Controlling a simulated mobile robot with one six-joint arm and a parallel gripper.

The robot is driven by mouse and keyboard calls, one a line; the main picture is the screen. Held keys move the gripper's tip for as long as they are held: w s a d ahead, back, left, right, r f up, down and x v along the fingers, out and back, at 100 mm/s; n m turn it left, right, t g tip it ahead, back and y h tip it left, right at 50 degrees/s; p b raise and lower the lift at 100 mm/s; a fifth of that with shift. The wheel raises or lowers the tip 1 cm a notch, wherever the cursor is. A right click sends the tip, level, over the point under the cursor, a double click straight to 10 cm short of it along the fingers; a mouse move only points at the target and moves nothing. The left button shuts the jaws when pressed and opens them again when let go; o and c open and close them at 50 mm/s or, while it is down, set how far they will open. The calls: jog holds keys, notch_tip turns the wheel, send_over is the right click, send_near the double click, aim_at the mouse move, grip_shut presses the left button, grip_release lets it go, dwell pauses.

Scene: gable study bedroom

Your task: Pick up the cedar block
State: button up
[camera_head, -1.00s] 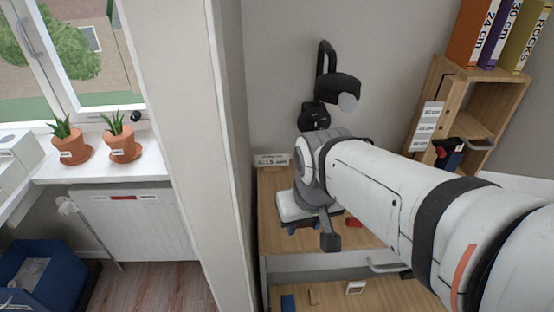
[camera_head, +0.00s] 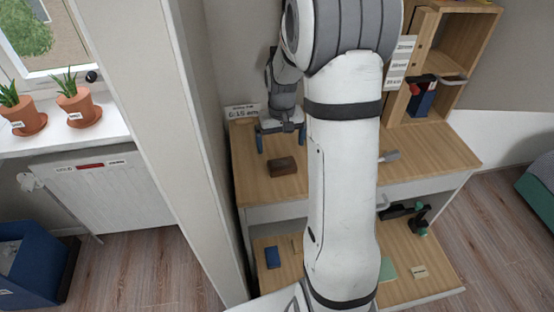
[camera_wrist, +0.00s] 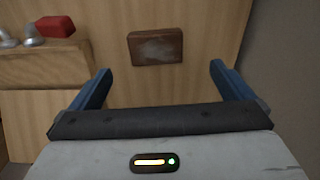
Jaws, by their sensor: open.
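The cedar block (camera_head: 282,167), a dark brown rectangular block, lies on the wooden desk top (camera_head: 256,191) in the head view. It also shows in the wrist view (camera_wrist: 155,47) at upper centre, with a paler patch on its face. My gripper (camera_head: 281,140) has two blue fingers, spread apart and empty. In the wrist view the gripper (camera_wrist: 160,72) has the block ahead of it, lined up between the fingertips and not touched. In the head view the gripper is over the desk, behind the block.
In the wrist view a wooden piece (camera_wrist: 45,66) with a red object (camera_wrist: 55,26) and metal knobs stands left of the block. A shelf unit (camera_head: 432,55) is at the back right. A lower shelf (camera_head: 435,284) holds small items. My arm hides the desk's middle.

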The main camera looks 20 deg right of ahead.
aim_at(282, 163)
jog(key=shift+w+d+f, duration=0.15)
jog(key=shift+w+f, duration=0.05)
jog(key=shift+f, duration=0.3)
jog(key=shift+w+d+f, duration=0.15)
jog(key=shift+f, duration=0.35)
notch_tip(282, 163, down, 7)
jog(key=shift+d+f, duration=0.1)
jog(key=shift+f, duration=0.05)
jog(key=c, duration=1)
jog(key=shift+o, duration=0.2)
